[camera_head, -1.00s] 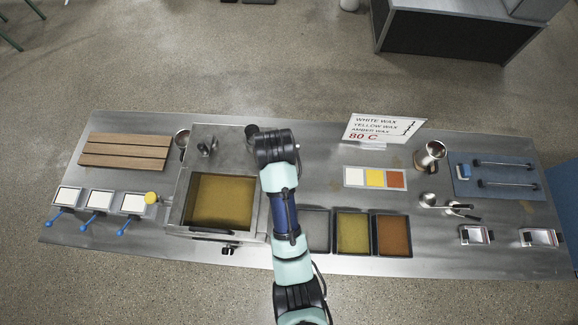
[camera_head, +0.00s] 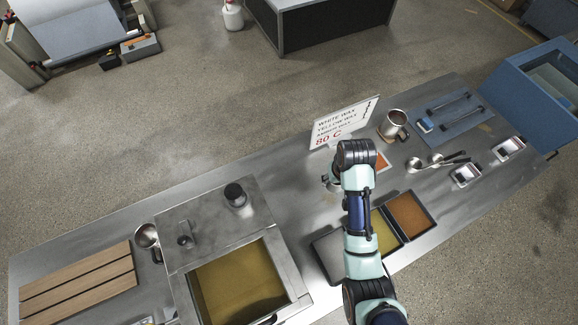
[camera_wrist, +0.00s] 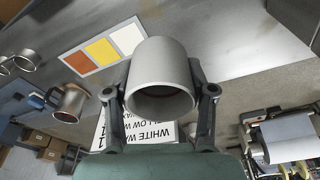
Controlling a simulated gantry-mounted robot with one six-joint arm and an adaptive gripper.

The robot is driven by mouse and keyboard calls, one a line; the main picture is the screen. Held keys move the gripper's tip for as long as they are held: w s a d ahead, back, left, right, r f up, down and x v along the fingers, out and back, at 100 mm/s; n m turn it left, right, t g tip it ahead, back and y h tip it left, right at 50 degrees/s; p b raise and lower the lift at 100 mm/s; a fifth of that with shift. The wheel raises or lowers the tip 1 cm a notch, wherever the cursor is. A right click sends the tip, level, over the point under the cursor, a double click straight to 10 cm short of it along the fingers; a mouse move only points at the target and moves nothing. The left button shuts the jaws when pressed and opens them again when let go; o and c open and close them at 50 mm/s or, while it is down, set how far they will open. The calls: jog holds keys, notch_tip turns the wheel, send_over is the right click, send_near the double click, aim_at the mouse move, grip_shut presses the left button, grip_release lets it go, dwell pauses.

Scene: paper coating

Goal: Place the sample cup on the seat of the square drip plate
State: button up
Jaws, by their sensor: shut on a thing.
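A grey, smooth, tapered cup (camera_wrist: 160,62), which I take to be the sample cup, is between the two fingers of my gripper (camera_wrist: 160,80) in the wrist view. My gripper is shut on it. In the head view my gripper (camera_head: 334,180) is over the table by the colour card, mostly hidden by my wrist. Two small metal dishes lie at the table's right end. The nearer, squarer one (camera_head: 466,175) looks like the square drip plate, and the other (camera_head: 509,149) is longer. Both are apart from my gripper. Seat details are too small to tell.
A blue mat (camera_head: 455,115) with rods lies behind. Wax trays (camera_head: 410,215) are beside my arm. A large wax tank (camera_head: 240,280) is at left.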

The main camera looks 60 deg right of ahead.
aim_at(325, 202)
jog(key=shift+w+d+f, duration=0.15)
jog(key=shift+d+f, duration=0.05)
jog(key=shift+f, duration=0.5)
notch_tip(325, 202, down, 19)
jog(key=shift+f+b, duration=0.15)
jog(key=shift+b, duration=1.05)
jog(key=shift+f, duration=0.15)
jog(key=o, duration=1.3)
jog(key=shift+c, duration=0.2)
